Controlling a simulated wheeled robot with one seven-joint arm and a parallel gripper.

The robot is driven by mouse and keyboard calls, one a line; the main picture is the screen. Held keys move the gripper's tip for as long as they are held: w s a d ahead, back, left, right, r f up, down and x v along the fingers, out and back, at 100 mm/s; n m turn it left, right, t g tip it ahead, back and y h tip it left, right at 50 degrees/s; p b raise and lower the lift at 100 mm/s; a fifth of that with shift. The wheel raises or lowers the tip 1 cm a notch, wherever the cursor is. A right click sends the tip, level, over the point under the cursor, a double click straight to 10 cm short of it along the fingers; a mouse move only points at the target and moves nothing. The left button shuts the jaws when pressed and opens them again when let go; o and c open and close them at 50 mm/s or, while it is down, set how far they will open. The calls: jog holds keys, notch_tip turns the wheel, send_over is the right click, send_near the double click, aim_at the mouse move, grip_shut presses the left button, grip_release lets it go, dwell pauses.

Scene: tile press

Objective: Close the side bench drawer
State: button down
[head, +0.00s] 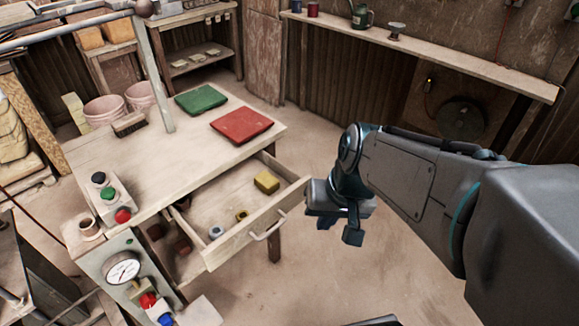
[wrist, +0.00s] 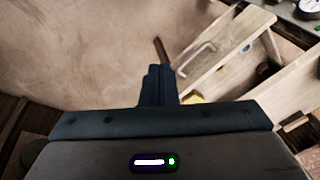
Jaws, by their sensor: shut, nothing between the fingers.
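The side bench drawer (head: 258,235) is pulled well out of the wooden bench (head: 137,168). Its front carries a pale bar handle (head: 268,227). Inside lie a yellow block (head: 266,182), a small yellow piece and a grey ring-like piece. My gripper (head: 333,232) is shut and empty, to the right of the drawer front and apart from it in the head view. In the wrist view my shut fingers (wrist: 158,85) point toward the floor side of the drawer, and the handle (wrist: 195,60) shows just beyond them to the right.
A green pad (head: 201,100) and a red pad (head: 241,125) lie on the bench top. A button box (head: 108,195) and a gauge panel (head: 122,268) stand at the bench's left end. A wall shelf (head: 440,57) runs behind my arm. The floor right of the drawer is clear.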

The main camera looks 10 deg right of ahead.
jog(key=w+d+f+m+t+y+b, duration=0.2)
jog(key=w+f+m+y+b, duration=0.15)
jog(key=w+f+m, duration=0.2)
jog(key=m+t+b, duration=0.3)
jog(key=m+b, duration=0.1)
send_near(301, 195)
jog(key=x, duration=0.5)
jog(key=shift+s+f, duration=0.15)
jog(key=shift+f, duration=0.25)
jog(key=shift+w+a, duration=0.25)
jog(key=shift+w, duration=0.1)
